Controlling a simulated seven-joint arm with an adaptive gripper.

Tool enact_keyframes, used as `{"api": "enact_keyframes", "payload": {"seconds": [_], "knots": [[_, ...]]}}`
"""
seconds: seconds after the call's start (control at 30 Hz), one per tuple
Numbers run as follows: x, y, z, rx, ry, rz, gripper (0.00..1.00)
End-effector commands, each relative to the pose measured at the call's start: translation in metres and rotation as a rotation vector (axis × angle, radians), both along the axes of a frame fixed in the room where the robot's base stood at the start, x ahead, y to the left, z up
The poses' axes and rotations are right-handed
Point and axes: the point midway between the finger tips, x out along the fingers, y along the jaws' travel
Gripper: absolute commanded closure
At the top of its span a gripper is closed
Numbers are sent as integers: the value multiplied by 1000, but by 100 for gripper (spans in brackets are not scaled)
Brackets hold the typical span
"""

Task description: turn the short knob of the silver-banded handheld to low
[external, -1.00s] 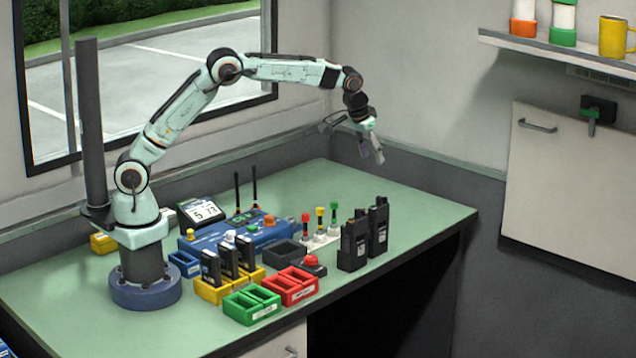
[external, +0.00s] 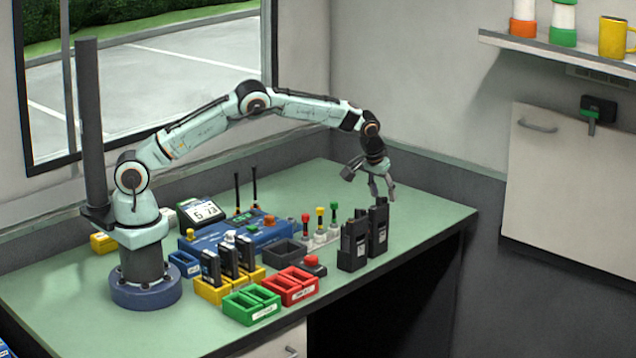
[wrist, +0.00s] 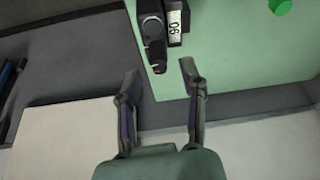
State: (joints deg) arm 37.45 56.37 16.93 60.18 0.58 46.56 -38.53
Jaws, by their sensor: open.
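Two black handhelds stand upright in dark holders near the right end of the bench: a nearer one (external: 355,240) and a farther one (external: 379,225). Other dark handhelds (external: 228,258) stand in the yellow chargers (external: 212,291). My gripper (external: 382,196) points down just above the farther black handheld, open and empty. In the wrist view my gripper (wrist: 159,74) shows its fingers apart, with a black handheld (wrist: 154,30) ahead between and beyond the fingertips. A white label beside it carries digits.
Red, yellow and green capped posts (external: 320,222), a black tray (external: 285,251) and a red button (external: 312,262) lie left of the black handhelds. Red (external: 291,290) and green (external: 251,306) bins line the front edge. The right back bench corner is clear.

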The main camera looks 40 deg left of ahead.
Motion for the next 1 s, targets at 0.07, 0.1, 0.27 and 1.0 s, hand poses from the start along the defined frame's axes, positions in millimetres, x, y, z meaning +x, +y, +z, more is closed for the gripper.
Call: {"api": "enact_keyframes", "payload": {"seconds": [0.07, 0.1, 0.27, 1.0], "knots": [[2, 0, -3, 0, -1, 0, 59], [2, 0, -4, -1, -1, 0, 59], [2, 0, -4, 0, -1, -1, 59], [2, 3, -5, 0, 1, -265, 100]]}}
